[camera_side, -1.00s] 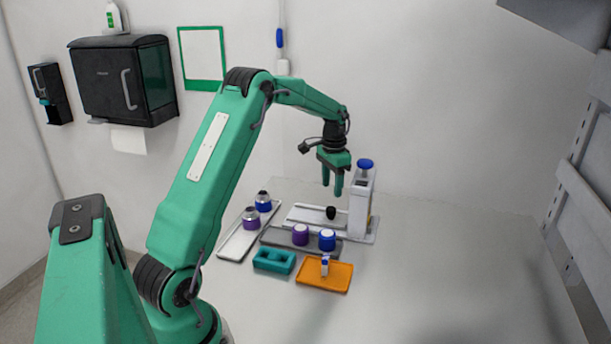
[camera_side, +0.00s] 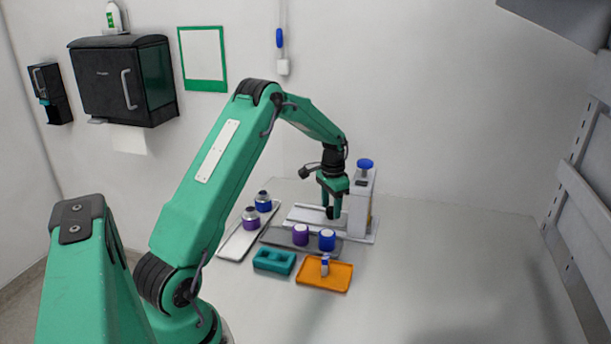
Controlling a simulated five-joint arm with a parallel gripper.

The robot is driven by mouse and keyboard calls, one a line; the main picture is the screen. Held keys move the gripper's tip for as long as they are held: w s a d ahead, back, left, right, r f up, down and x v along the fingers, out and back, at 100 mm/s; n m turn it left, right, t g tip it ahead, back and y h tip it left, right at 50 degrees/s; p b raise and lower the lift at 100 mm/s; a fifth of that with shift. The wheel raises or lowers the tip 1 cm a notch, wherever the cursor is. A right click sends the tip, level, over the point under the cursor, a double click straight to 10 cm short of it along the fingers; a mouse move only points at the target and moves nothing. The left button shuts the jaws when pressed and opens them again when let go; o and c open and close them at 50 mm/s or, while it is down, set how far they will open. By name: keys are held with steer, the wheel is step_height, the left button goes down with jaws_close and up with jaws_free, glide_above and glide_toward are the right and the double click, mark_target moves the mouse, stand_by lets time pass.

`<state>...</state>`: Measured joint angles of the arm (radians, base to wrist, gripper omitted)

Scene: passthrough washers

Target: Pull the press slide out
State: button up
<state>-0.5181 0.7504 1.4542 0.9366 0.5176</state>
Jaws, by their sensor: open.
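The press (camera_side: 360,205) is a white upright block with a blue knob (camera_side: 365,163) on top, at the back of the table. Its pale slide (camera_side: 305,214) lies flat at its foot and reaches to the left. A black knob (camera_side: 330,213) stands on the slide close to the press. My gripper (camera_side: 331,208) is open, pointing down, with its fingers at the black knob. The fingers partly hide the knob, and I cannot tell whether they touch it.
A grey tray (camera_side: 272,237) holds a purple and a blue jar in front of the slide. A white tray (camera_side: 235,246) with two capped jars lies left. A teal block (camera_side: 273,261) and an orange tray (camera_side: 340,284) with a small tube are nearer. The table's right side is clear.

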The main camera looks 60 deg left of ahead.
steer(key=shift+f, duration=0.3)
jaws_close()
steer(key=s+a, duration=0.8)
steer(key=shift+a+r, duration=0.1)
steer(key=shift+s, duration=0.1)
steer(key=shift+c, duration=1.1)
jaws_free()
steer(key=shift+o, duration=1.1)
